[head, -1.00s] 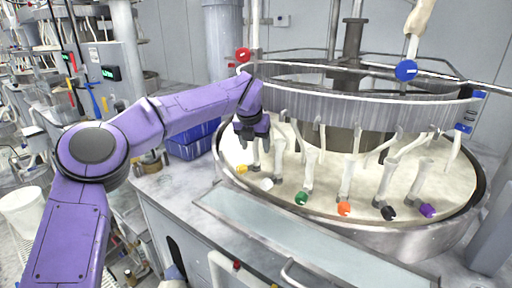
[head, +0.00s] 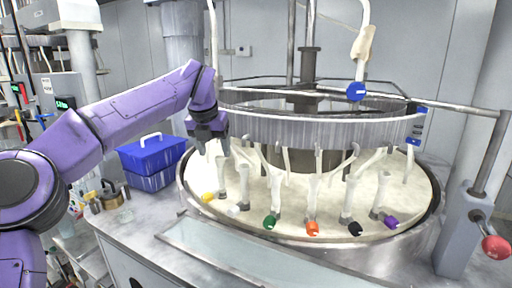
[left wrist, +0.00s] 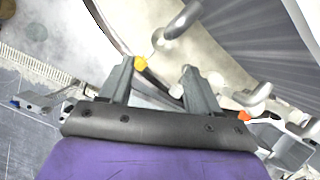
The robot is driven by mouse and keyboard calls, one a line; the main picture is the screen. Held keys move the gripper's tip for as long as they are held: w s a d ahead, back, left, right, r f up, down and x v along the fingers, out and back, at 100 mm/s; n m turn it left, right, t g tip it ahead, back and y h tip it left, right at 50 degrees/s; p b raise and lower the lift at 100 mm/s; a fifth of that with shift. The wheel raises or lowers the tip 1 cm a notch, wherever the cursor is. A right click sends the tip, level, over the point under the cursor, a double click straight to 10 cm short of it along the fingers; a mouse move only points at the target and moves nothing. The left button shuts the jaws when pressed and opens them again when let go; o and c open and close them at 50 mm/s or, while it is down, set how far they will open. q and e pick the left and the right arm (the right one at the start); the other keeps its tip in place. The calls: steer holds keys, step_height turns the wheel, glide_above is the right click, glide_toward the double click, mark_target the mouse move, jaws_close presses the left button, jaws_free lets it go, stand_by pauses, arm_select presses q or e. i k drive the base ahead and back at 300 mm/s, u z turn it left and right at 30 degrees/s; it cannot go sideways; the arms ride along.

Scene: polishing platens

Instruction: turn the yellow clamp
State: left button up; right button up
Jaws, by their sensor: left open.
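The yellow clamp (head: 208,197) sits at the left front of the round platen (head: 290,215), at the foot of a pale upright post. In the left wrist view the yellow clamp (left wrist: 140,63) shows just beyond the tip of the left finger. My left gripper (head: 208,146) hangs above and behind the clamp near the platen's left rim. It is open, and its two fingers (left wrist: 162,75) stand apart with nothing visibly held between them. My right gripper is not in view.
White, green (head: 270,221), orange (head: 312,228), black (head: 354,229) and purple (head: 390,221) clamps follow along the platen's front. A metal ring (head: 310,130) hangs above it. A blue box (head: 150,155) stands left on the bench. The front ledge (head: 240,254) is clear.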

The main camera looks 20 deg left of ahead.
mark_target(206, 197)
steer(key=k, duration=1)
